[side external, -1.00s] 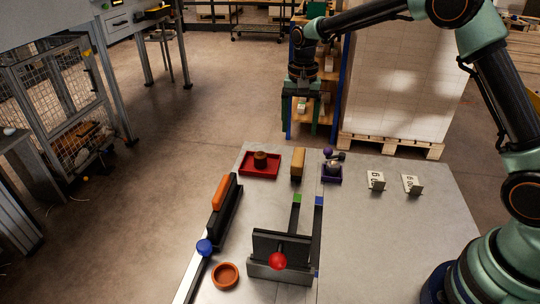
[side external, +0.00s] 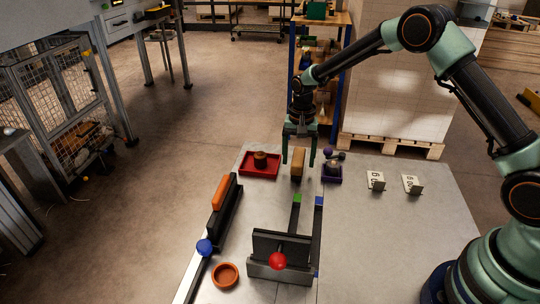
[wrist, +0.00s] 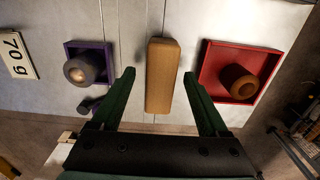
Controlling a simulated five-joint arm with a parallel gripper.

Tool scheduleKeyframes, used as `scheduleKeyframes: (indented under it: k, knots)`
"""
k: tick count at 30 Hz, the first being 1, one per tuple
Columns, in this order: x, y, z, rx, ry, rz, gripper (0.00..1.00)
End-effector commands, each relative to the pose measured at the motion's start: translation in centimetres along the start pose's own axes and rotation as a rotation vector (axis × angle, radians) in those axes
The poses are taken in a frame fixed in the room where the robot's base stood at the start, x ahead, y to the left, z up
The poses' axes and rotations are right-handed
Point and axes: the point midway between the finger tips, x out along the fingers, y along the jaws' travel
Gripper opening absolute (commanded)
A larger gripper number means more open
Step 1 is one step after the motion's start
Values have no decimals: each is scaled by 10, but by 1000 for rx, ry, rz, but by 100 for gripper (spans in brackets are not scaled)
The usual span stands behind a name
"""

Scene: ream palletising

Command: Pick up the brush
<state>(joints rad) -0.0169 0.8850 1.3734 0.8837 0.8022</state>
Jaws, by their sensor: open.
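In the wrist view the brush (wrist: 162,78) runs up and down the picture between my two green fingers. My gripper (side external: 298,158) is open and empty over the far end of the table. Its fingers are on either side of the brush, apart from it; how far down they reach beside it I cannot tell. The gripper also shows in the wrist view (wrist: 158,74).
The red tray (wrist: 203,103) with a brown round piece and the purple tray (wrist: 107,47) with a dark knobbed piece flank the brush closely. Number cards (side external: 376,181) stand to the right. A black stand with a red ball (side external: 278,261) is nearer.

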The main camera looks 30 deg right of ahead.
Motion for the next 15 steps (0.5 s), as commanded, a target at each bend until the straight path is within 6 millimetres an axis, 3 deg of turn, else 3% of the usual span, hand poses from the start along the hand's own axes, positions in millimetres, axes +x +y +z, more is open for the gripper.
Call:
scheduleKeyframes:
  k: [4,10,15]
  knots:
    - [0,0,0,0,1,-1,78]
    - [-1,0,0,0,0,0,1]
    - [-1,0,0,0,1,-1,0]
